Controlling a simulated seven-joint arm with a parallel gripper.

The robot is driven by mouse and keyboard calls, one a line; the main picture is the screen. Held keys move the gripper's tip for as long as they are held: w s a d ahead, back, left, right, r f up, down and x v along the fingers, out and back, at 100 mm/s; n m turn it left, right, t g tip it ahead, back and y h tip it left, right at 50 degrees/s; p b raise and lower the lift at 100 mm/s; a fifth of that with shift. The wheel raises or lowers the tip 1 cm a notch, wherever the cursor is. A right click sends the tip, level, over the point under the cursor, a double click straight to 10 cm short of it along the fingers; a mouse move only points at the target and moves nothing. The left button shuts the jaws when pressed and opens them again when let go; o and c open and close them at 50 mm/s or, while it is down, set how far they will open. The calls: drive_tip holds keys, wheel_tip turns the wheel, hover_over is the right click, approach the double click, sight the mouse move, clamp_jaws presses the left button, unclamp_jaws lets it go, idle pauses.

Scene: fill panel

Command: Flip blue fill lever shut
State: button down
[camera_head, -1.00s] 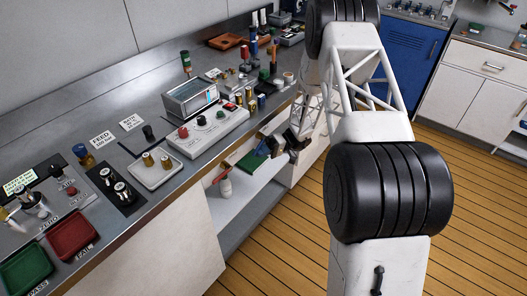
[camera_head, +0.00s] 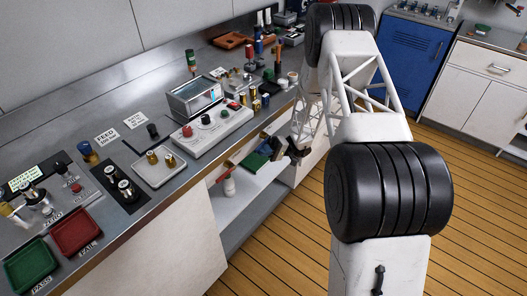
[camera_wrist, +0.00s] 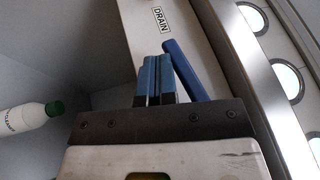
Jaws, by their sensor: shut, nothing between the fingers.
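My gripper (camera_wrist: 156,62) shows in the wrist view with its two blue fingers together and nothing between them. A blue lever (camera_wrist: 184,68) slants just right of the fingers, against a pale panel (camera_wrist: 123,22). Its lower end is hidden behind my dark gripper mount. I cannot tell whether the fingers touch it. The label above it reads DRAIN (camera_wrist: 160,18); no fill label shows. In the head view my gripper is small and partly behind my arm, by the open shelf under the counter; the lever cannot be made out there.
A white bottle with a green cap (camera_wrist: 32,116) is at the left of the wrist view. A metal strip with round openings (camera_wrist: 253,17) runs along the right. In the head view the counter (camera_head: 70,125) carries trays and instruments above the open shelf (camera_head: 240,205).

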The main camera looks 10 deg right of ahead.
drive_tip(key=shift+f, duration=0.1)
drive_tip(key=w+d+f, duration=0.3)
drive_tip(key=d+f, duration=0.3)
drive_tip(key=d, duration=0.1)
drive_tip(key=shift+w+d+f, duration=0.2)
drive_tip(key=shift+d, duration=0.1)
idle(0.8)
drive_tip(key=shift+w+d+f, duration=0.1)
drive_tip(key=shift+w+d, duration=0.05)
drive_tip(key=shift+d, duration=0.1)
drive_tip(key=shift+w+d+f, duration=0.1)
drive_tip(key=shift+d+f, duration=0.15)
drive_tip(key=shift+d, duration=0.35)
idle(0.3)
drive_tip(key=shift+r, duration=0.1)
idle(0.4)
